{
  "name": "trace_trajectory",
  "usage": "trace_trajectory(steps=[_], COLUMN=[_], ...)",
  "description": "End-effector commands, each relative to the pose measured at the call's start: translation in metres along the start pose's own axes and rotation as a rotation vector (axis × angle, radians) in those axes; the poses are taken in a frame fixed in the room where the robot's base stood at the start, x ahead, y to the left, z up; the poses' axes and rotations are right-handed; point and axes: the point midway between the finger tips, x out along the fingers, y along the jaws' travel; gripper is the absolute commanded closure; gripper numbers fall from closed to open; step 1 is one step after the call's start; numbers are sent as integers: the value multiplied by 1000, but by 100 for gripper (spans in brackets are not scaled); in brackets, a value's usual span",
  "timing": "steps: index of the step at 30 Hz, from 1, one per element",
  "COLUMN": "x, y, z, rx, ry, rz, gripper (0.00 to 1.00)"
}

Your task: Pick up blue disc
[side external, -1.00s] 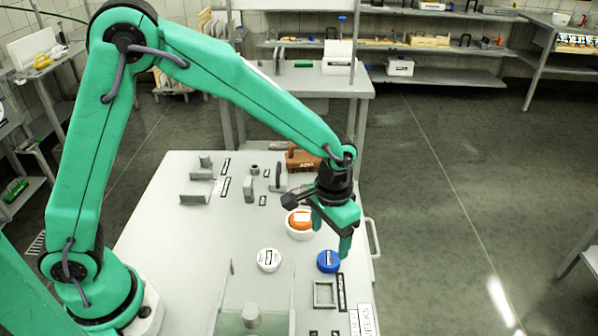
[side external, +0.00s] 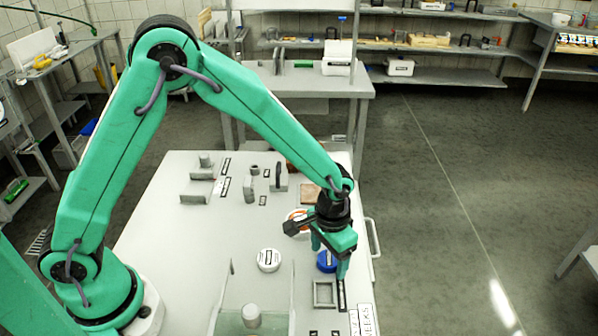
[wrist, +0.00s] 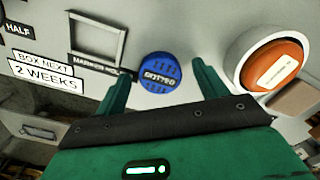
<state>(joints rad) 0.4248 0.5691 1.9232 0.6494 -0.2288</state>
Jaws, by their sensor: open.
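The blue disc (wrist: 159,72) lies flat on the table, with white lettering on its face. In the wrist view it sits between and just beyond the two green fingertips. In the side view the blue disc (side external: 325,262) is partly hidden by my gripper (side external: 329,260), which hangs right over it. In the wrist view my gripper (wrist: 163,88) is open, with nothing between its fingers.
A white bowl (wrist: 238,59) holding an orange disc (wrist: 272,65) is close beside the right finger in the wrist view. A square grey frame (side external: 324,293) lies nearby. The pale table (side external: 190,235) is clear at left.

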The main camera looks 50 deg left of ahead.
Motion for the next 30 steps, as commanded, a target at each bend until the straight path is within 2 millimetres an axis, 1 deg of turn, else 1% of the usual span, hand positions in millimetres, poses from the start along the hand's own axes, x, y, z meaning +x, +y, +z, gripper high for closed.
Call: trace_trajectory(steps=[14, 15, 17, 21, 22, 30], x=[0, 0, 0, 0, 0, 0], y=[0, 0, 0, 0, 0, 0], z=[0, 0, 0, 0, 0, 0], rx=[0, 0, 0, 0, 0, 0], ry=[0, 0, 0, 0, 0, 1], rz=[0, 0, 0, 0, 0, 0], gripper=[28, 32, 44, 71, 76, 77])
